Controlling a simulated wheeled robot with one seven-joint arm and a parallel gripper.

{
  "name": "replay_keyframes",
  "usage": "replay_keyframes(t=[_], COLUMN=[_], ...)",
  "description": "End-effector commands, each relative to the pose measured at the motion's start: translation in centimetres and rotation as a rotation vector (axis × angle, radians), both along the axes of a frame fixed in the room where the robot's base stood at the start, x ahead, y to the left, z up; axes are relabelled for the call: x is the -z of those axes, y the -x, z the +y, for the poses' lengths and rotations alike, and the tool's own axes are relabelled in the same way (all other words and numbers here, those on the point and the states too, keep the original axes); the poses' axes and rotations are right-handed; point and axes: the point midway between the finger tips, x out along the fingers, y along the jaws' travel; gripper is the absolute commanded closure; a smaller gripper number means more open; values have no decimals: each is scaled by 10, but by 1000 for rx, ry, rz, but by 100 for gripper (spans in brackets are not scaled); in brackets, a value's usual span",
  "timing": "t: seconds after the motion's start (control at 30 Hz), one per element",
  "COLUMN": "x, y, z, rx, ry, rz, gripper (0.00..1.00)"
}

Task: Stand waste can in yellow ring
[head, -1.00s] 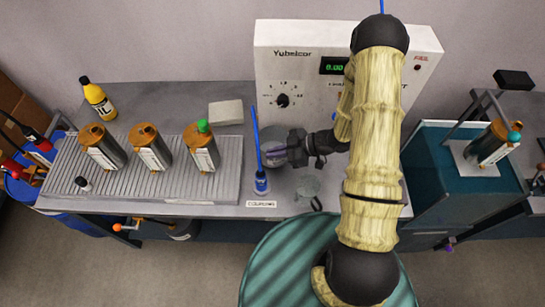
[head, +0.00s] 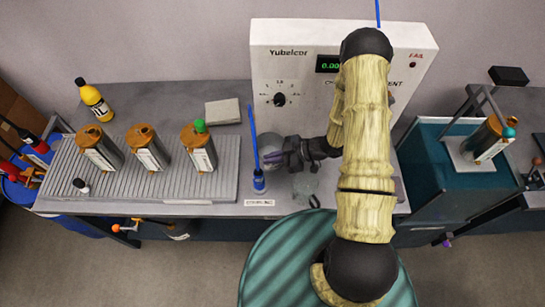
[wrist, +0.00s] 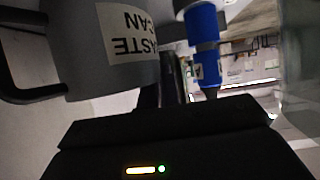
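The waste can (head: 268,146) is a grey round vessel on the bench in front of the white machine, partly covered by my gripper. In the wrist view the waste can (wrist: 85,75) fills the upper left, with its white label upside down and a black handle at its left. My gripper (head: 280,158) is at the can's near right side in the head view. In the wrist view its dark fingers (wrist: 168,85) are close beside the can's edge, and whether they grip it is unclear. I see no yellow ring in either view.
A blue bottle with a tall blue rod (head: 258,180) stands just left of my gripper, close to it. A clear glass vessel (head: 305,186) is just in front. Several brown-topped cylinders stand on the ribbed tray (head: 225,180) at left. A teal tank (head: 440,190) is at right.

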Motion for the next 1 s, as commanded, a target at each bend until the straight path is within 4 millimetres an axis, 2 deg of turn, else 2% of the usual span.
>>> replay_keyframes(t=[0.07, 0.1, 0.17, 0.2, 0.57, 0.77, 1.0], x=[3, 2, 2, 2, -2, -11, -34], y=[0, 0, -1, -1, -1, 2, 8], z=[-1, -2, -2, -3, -4, -26, -67], rx=[3, 4, 6, 6, 7, 9, 7], ry=[0, 0, 1, 1, 1, 2, 3], rz=[-1, 0, 0, 0, 0, -2, -3], gripper=[100, 88, 76, 74, 74, 74, 74])
